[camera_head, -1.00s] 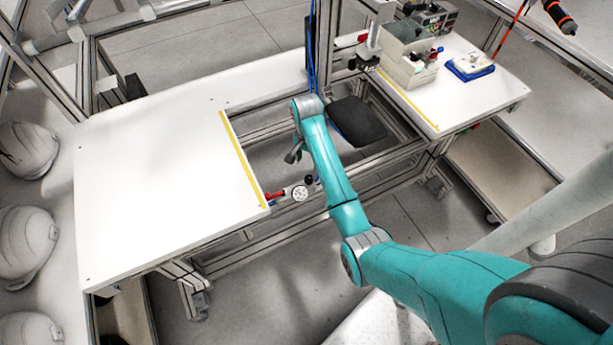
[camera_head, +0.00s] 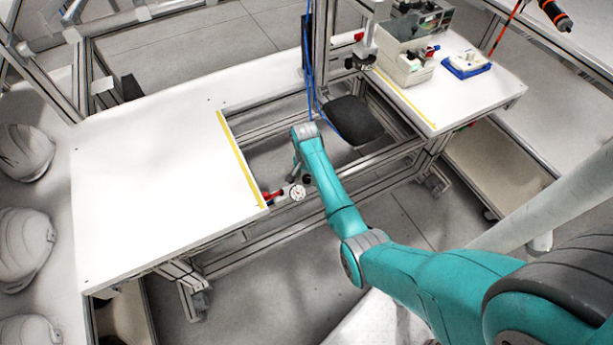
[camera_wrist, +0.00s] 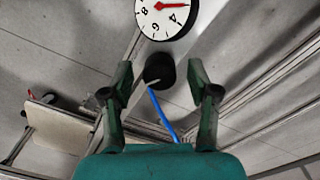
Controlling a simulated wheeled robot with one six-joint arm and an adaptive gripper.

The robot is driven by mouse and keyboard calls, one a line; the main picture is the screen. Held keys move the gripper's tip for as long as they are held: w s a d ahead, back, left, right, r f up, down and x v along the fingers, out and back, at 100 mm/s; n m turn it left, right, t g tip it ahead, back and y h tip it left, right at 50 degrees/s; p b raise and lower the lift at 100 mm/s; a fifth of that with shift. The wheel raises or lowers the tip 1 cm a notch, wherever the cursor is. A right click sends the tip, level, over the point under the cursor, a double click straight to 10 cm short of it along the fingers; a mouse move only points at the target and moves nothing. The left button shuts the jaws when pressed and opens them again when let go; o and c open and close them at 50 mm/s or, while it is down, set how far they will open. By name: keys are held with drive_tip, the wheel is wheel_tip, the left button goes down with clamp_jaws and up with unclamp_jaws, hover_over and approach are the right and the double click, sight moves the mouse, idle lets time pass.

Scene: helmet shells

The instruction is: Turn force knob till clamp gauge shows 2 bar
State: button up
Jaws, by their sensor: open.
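The clamp gauge (camera_head: 297,193) is a white dial on the front rail in the gap of the table. The black round force knob (camera_wrist: 160,70) is below the dial. It shows small in the head view (camera_head: 307,179). My gripper (camera_wrist: 162,80) is open, its two fingers on either side of the knob in the picture, with gaps. I cannot tell whether their tips reach its depth.
A blue hose (camera_wrist: 163,115) runs below the knob between my fingers. A red part (camera_head: 271,195) lies left of the gauge. The white table (camera_head: 150,170) has a yellow-striped edge by the gap. Grey bins (camera_head: 405,65) and a blue tray (camera_head: 467,66) stand on the right table.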

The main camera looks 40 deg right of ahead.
drive_tip(key=shift+c, duration=0.3)
clamp_jaws()
drive_tip(key=shift+n, duration=0.3)
drive_tip(key=n, duration=0.3)
drive_tip(key=shift+n, duration=1.9)
